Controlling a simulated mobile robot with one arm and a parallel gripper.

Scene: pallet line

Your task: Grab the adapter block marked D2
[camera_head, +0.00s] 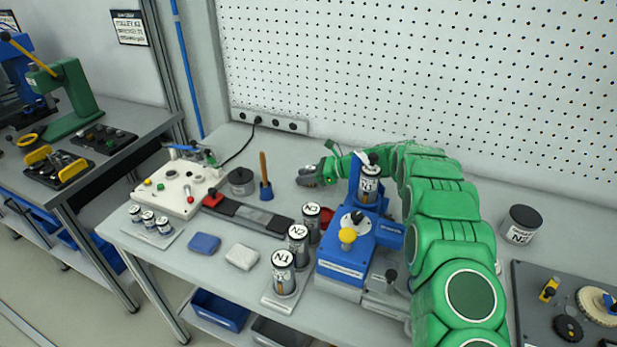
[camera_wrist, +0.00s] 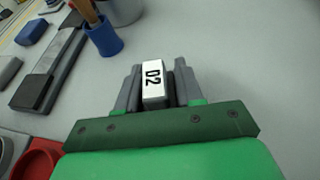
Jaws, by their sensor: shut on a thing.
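The adapter block marked D2 (camera_wrist: 153,84) is a small block with a white top and black lettering. In the wrist view it sits between the two grey fingers of my gripper (camera_wrist: 157,72), which is shut on it. In the head view my gripper (camera_head: 308,177) is low over the back of the bench, at the end of the green arm. The block cannot be made out there, and I cannot tell whether it touches the bench.
A blue cup with a wooden handle (camera_head: 266,191) and a dark round pot (camera_head: 241,181) stand left of my gripper. A blue press (camera_head: 345,251) and labelled cylinders (camera_head: 284,274) stand in front.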

